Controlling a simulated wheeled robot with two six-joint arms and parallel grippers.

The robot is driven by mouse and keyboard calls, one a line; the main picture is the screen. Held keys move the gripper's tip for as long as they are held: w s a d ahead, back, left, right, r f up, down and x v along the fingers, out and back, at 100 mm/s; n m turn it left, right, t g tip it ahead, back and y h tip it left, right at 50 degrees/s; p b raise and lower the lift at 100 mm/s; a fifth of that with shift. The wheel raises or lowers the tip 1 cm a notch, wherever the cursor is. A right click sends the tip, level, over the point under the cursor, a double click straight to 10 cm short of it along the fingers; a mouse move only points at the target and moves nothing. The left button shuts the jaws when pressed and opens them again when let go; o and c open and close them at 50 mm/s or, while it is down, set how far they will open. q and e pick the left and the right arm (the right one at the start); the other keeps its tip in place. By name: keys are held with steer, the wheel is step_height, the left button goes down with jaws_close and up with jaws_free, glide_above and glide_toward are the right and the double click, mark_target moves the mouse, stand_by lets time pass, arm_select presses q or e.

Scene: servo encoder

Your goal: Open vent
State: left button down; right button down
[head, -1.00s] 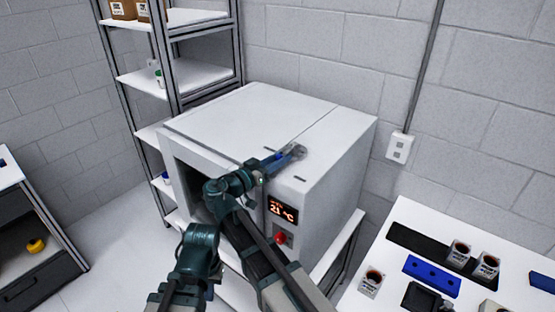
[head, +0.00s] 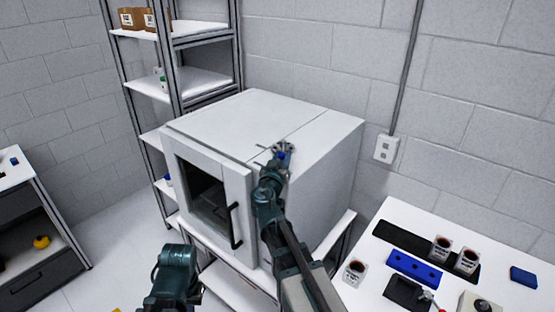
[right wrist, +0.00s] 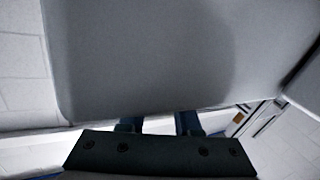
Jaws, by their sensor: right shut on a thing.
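The white box-shaped oven (head: 220,125) stands in the middle of the head view, with a dark window and a black door handle (head: 234,226) at its front. My right gripper (head: 284,148) is at the top of the oven, near the seam across it. It is shut on a small part there, apparently the vent, which the jaws mostly hide. In the right wrist view the two blue fingers (right wrist: 158,124) show at the edge of a large grey surface, and their tips are hidden.
A metal shelf rack (head: 187,82) stands behind the oven at the left. A white table (head: 430,235) at the right carries cups, a blue block (head: 414,268) and small devices. A wall socket (head: 387,148) is right of the oven. Open floor lies at the left.

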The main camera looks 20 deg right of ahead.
stand_by(0.4)
steer(key=c, duration=0.6)
jaws_free()
steer(key=shift+d, duration=0.1)
